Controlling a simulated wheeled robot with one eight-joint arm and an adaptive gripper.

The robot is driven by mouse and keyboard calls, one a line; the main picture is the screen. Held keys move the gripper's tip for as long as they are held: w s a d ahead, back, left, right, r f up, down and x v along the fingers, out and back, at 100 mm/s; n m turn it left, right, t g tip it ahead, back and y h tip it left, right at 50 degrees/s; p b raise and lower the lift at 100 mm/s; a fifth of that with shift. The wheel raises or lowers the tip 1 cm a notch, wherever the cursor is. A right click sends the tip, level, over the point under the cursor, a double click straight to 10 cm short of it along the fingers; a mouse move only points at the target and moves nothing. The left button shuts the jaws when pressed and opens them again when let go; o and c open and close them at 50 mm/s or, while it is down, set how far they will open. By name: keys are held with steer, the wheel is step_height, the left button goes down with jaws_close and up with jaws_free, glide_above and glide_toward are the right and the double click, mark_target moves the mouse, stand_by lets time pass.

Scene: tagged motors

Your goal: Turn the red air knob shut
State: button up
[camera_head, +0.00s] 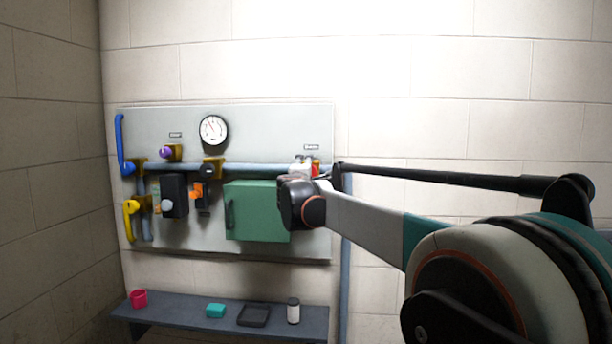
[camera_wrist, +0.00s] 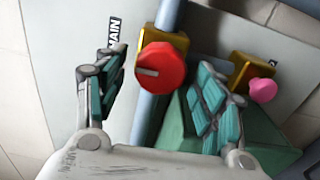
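The red knob (camera_wrist: 160,70) is a round dial with a pale pointer line on its face, set on a yellow fitting (camera_wrist: 176,40) on a blue pipe. A label reading MAIN is to its left in the wrist view. My gripper (camera_wrist: 165,85) is open, with one finger on each side of the knob and visible space on both sides. I cannot tell how far the fingertips are from it in depth. In the head view, a bit of red (camera_head: 316,168) shows beside my gripper (camera_head: 303,168); my arm hides most of that spot.
A pink knob (camera_wrist: 263,90) on a yellow block is right of the right finger. The wall panel (camera_head: 270,125) carries a gauge (camera_head: 213,130), a green box (camera_head: 256,208), blue and yellow handles and a purple knob (camera_head: 166,152). A shelf (camera_head: 180,316) below holds small items.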

steer(key=shift+d, duration=0.1)
steer(key=s, duration=1.2)
steer(key=shift+a, duration=0.25)
